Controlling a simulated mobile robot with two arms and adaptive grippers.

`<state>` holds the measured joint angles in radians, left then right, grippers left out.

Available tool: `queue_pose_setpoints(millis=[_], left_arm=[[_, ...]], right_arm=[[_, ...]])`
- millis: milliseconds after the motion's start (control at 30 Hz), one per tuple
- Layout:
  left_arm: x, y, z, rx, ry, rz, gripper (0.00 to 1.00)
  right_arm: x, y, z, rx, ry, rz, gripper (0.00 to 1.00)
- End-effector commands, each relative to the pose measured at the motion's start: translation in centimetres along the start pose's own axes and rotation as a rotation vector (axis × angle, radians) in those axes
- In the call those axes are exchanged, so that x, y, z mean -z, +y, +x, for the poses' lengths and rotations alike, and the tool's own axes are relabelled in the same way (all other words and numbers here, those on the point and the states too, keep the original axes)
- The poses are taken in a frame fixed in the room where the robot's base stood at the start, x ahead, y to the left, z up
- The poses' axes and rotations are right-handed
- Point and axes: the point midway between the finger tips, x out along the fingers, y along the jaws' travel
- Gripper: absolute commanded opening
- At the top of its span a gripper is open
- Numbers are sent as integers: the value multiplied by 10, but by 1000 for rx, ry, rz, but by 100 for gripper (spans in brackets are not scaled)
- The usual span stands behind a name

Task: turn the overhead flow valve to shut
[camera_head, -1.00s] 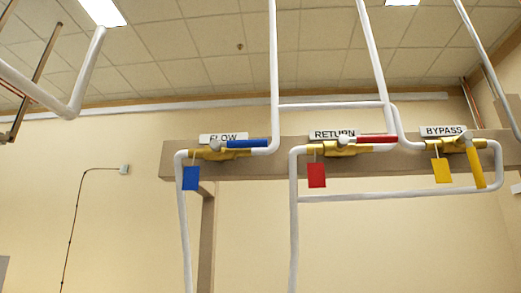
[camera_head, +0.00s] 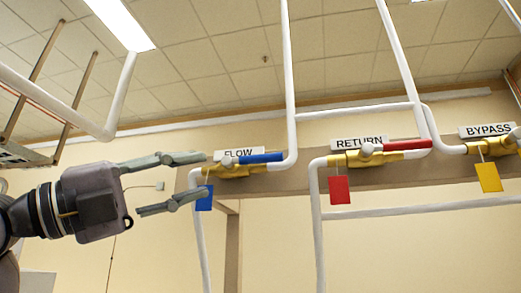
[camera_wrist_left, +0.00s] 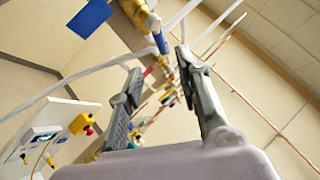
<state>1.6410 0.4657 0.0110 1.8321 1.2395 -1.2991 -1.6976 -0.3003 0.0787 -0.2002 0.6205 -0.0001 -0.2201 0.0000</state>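The flow valve has a brass body (camera_head: 233,172) under a FLOW sign (camera_head: 240,153) and a blue lever (camera_head: 261,158). The lever lies along the pipe, pointing right. A blue tag (camera_head: 204,199) hangs at its left end. My left gripper (camera_head: 203,174) is open, fingers apart and pointing right, at the valve's left in the picture; contact cannot be told. In the left wrist view the blue lever (camera_wrist_left: 160,42), brass body (camera_wrist_left: 134,12) and blue tag (camera_wrist_left: 90,17) show beyond the open fingers (camera_wrist_left: 160,62). Nothing is between the fingers. My right gripper is not in view.
The return valve with red lever (camera_head: 407,145) and red tag (camera_head: 340,190) is to the right, then the bypass valve with yellow tag (camera_head: 489,177). White vertical pipes (camera_head: 289,80) rise beside the valves. A beam (camera_head: 285,180) runs behind them.

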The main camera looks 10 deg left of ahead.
Motion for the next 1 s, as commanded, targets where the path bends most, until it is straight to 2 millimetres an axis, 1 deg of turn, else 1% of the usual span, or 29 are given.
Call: queue_pose_setpoints(millis=[33,200,400,500,600,700,1000], left_arm=[[0,-4,15,0,5,-3,32],[-1,-4,52,0,5,-6,32],[-1,-3,93,0,3,-5,32],[-1,-2,107,-1,2,-6,32],[-1,-1,117,-1,1,-4,32],[0,0,122,0,1,-3,32],[0,1,124,-1,0,-3,32]], right_arm=[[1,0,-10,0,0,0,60],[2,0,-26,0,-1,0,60],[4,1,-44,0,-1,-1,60],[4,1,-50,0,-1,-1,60],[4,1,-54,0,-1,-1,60],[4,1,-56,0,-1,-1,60],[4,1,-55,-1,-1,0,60]])
